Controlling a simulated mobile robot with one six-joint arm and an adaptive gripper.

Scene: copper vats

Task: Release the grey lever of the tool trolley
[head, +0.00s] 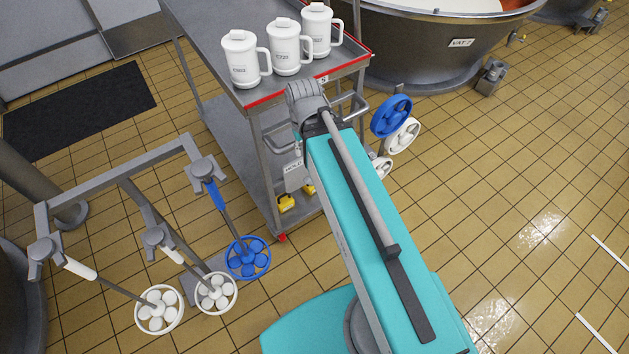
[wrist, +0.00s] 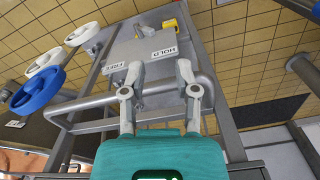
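The tool trolley (head: 215,60) stands beyond my arm, its end frame and push bar towards me. A grey plate on that end, with HOLD and FREE labels, shows in the wrist view (wrist: 142,47) and partly in the head view (head: 295,178). HOLD is on the right in the wrist view, FREE on the left. My gripper (wrist: 160,68) is open, its two fingers apart in front of the plate, near the push bar (wrist: 88,106). In the head view my arm hides the gripper's fingertips.
Three white mugs (head: 287,48) stand on the trolley's top. Blue (head: 391,116) and white (head: 402,135) wheel-shaped heads hang at its right side. A grey rack (head: 120,175) with several paddle tools stands left. A vat (head: 430,50) is behind. Floor at right is clear.

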